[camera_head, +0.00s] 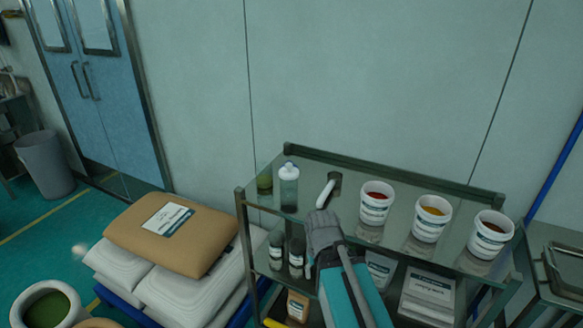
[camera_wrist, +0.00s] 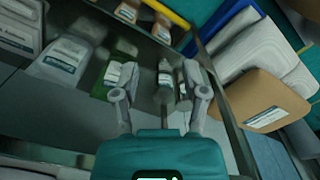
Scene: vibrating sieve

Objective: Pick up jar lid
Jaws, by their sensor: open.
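I cannot clearly make out a separate jar lid. Two small labelled jars, a left one (camera_head: 276,252) and a right one (camera_head: 296,259), stand on the lower shelf; whether their tops are lids is too small to tell. In the wrist view, two small labelled jars (camera_wrist: 165,80) (camera_wrist: 182,86) show between my finger tips. My gripper (camera_head: 321,218) is over the front part of the cart, right of those jars in the head view. In the wrist view my gripper (camera_wrist: 160,76) has its fingers spread apart, with nothing held between them.
The cart's glass top (camera_head: 345,235) bears a clear bottle (camera_head: 288,192), a scoop-like tool (camera_head: 326,192) and three white tubs (camera_head: 374,207) (camera_head: 431,222) (camera_head: 490,238). Bags (camera_head: 428,294) lie on the lower shelf. Stacked sacks (camera_head: 172,232) stand left of the cart.

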